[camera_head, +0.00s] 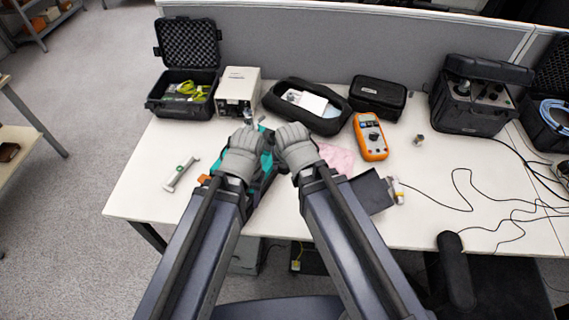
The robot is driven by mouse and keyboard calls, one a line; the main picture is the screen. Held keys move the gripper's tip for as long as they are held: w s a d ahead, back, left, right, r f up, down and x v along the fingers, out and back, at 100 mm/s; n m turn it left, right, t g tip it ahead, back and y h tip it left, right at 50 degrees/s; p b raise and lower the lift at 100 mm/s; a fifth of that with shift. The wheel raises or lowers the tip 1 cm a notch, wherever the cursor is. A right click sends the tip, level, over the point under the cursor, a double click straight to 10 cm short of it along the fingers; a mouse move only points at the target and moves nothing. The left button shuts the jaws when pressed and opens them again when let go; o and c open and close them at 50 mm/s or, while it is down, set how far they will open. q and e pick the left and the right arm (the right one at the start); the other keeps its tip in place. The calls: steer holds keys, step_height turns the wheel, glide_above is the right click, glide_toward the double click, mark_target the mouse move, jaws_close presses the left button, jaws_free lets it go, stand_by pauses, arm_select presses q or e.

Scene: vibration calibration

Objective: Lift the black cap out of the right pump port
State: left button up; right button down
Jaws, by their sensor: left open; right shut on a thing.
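A teal and black device (266,178), which looks like the pump, lies on the white table under my two hands. My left gripper (246,136), a grey gloved hand, is open over its left part. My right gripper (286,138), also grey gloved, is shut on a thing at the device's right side. The gloves hide what it holds. I cannot make out the black cap or the pump ports. A small metallic part shows just beyond the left fingers, too small to name.
Behind stand an open black case (182,108), a beige box (238,88) and a black pouch (318,122). An orange multimeter (371,138), a pink cloth (338,158) and a dark flat piece (373,192) lie to the right. Cables cross the table's right side. The left front is mostly clear.

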mark_target(285, 166)
steer(key=shift+p+v, duration=0.5)
steer(key=shift+v, duration=0.25)
steer(key=shift+w+r+p, duration=0.2)
steer(key=shift+r+p, duration=0.9)
steer(key=shift+r, duration=0.05)
steer(key=shift+w+a, duration=0.1)
